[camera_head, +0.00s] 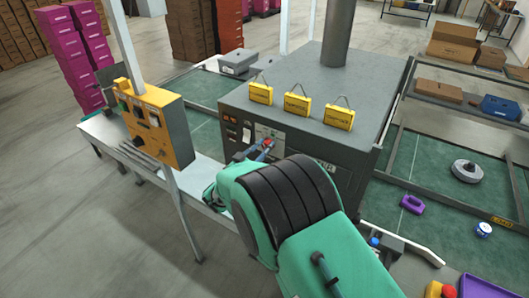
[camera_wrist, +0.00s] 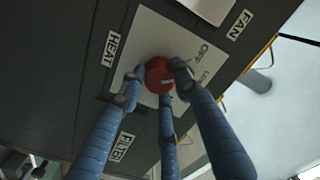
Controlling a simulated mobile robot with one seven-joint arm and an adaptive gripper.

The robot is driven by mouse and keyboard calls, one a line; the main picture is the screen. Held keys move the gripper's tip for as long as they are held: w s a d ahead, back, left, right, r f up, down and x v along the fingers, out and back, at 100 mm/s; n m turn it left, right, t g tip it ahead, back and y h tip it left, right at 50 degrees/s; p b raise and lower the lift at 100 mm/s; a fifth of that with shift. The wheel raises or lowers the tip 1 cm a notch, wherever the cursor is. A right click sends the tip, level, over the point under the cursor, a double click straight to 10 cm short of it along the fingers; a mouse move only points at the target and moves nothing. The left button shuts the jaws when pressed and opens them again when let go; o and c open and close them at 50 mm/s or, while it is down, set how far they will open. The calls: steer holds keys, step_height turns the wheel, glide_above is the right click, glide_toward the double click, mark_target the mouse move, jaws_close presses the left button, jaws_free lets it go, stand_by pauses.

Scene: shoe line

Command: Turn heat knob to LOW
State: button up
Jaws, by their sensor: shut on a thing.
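The red heat knob (camera_wrist: 158,72) sits on a white plate (camera_wrist: 150,45) marked HEAT on the dark front panel of the oven. It also shows in the head view (camera_head: 268,142). The word OFF and part of a LO word are printed on the plate to its right in the wrist view. A short pale mark shows on the knob; I cannot tell exactly which word it points at. My gripper (camera_wrist: 158,88) is shut on the knob, with blue fingers on its left, right and lower sides. The fingers hide part of the knob and some lettering.
A FAN label (camera_wrist: 239,24) and a FILTER label (camera_wrist: 122,147) are on the same panel. Yellow tags (camera_head: 297,104) stand on the oven (camera_head: 230,88). A yellow control box (camera_head: 178,130) stands to the left. Green conveyor (camera_head: 415,160) with several items lies to the right.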

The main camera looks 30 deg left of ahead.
steer(key=m+b, duration=0.2)
steer(key=m, duration=0.1)
steer(key=shift+f, duration=0.15)
steer(key=shift+m, duration=0.4)
steer(key=o, duration=1.1)
steer(key=shift+o, duration=0.2)
steer(key=shift+s, duration=0.1)
steer(key=s, duration=1.1)
steer(key=shift+s, duration=0.4)
